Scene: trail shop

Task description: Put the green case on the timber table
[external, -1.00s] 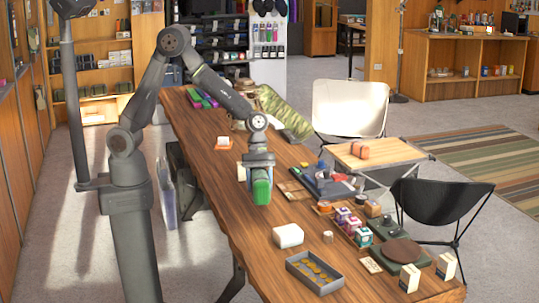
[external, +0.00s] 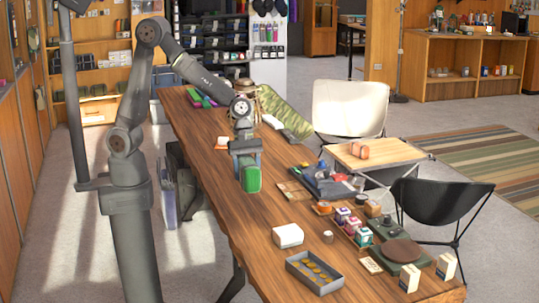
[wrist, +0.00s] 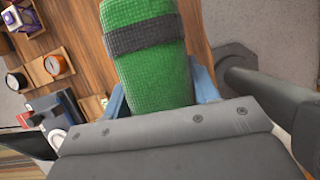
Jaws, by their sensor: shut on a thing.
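The green case (external: 251,178) is held in my gripper (external: 246,160), over the middle of the long wooden table (external: 235,215). In the wrist view the green case (wrist: 145,65) has a woven surface and a dark band across it. The blue fingers of my gripper (wrist: 160,100) show on both sides of it, and its near end is hidden by the gripper body. The case hangs below the gripper; its height above the tabletop is hard to tell. A small folding table (external: 400,153) with a light timber top stands to the right, with an orange-brown roll (external: 359,150) on it.
A dark blue tray-like bundle (external: 325,183), boxed goods (external: 352,225), a white box (external: 288,236) and a grey tray of coins (external: 315,272) lie on the long table. A black chair (external: 440,208) and a pale chair (external: 350,105) flank the small table.

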